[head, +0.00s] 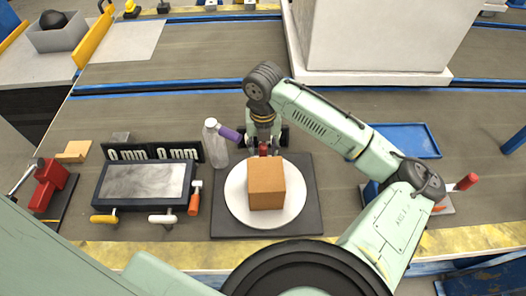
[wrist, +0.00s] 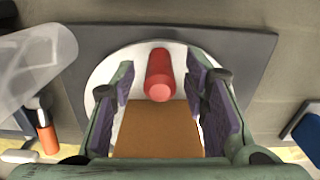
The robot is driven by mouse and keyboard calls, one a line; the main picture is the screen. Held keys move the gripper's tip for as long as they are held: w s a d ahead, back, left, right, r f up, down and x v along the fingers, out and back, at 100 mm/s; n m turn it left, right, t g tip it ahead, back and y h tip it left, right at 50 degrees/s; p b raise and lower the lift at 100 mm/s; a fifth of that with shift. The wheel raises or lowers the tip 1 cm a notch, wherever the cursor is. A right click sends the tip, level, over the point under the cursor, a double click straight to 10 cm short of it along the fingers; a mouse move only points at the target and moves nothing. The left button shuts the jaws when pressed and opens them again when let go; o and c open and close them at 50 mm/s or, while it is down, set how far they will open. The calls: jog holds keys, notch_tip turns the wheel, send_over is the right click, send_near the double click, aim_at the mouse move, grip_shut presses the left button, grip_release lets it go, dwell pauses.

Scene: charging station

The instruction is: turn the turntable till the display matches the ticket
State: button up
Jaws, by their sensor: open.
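The turntable is a round white disc (head: 239,208) on a dark square base (head: 305,222); it also shows in the wrist view (wrist: 98,78). A brown box (head: 266,186) stands on the disc. A red upright peg (wrist: 159,75) rises at the disc's far side, beyond the box. My gripper (wrist: 163,95) is open, with purple-padded fingers either side of the peg and no clear contact. In the head view my gripper (head: 264,143) is just behind the box. A black display (head: 155,152) left of the turntable reads "0 mm 0 mm". I cannot identify a ticket.
A translucent bottle (head: 214,148) with a purple part stands close left of my gripper. A black-framed grey panel (head: 145,182) and an orange-handled tool (head: 194,200) lie left of the turntable. A blue tray (head: 405,140) is at right, and a large white block (head: 370,35) behind.

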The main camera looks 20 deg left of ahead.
notch_tip(320, 180, up, 10)
jog(key=shift+f, duration=0.25)
